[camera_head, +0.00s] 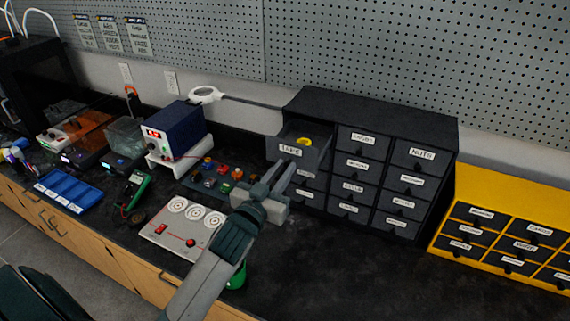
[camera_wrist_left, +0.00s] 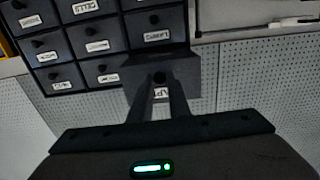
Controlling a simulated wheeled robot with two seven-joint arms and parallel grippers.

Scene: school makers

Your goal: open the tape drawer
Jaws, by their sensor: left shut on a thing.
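The tape drawer (camera_head: 291,150) is the top-left drawer of the dark cabinet (camera_head: 380,118). It stands pulled out, and a yellow roll of tape (camera_head: 304,141) shows inside. My left gripper (camera_head: 284,168) is at the lower part of the drawer's front. In the left wrist view the fingers (camera_wrist_left: 158,88) close around the dark round knob of the drawer (camera_wrist_left: 160,62), and its label is partly hidden behind a finger. The fingers are shut on the knob. My right gripper is not in view.
The cabinet's other labelled drawers are shut. A yellow drawer cabinet (camera_head: 510,197) stands at the right. A blue power supply (camera_head: 174,128), a magnifier lamp (camera_head: 205,95) and a white panel (camera_head: 180,228) stand to the left. The counter before the dark cabinet (camera_head: 340,265) is clear.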

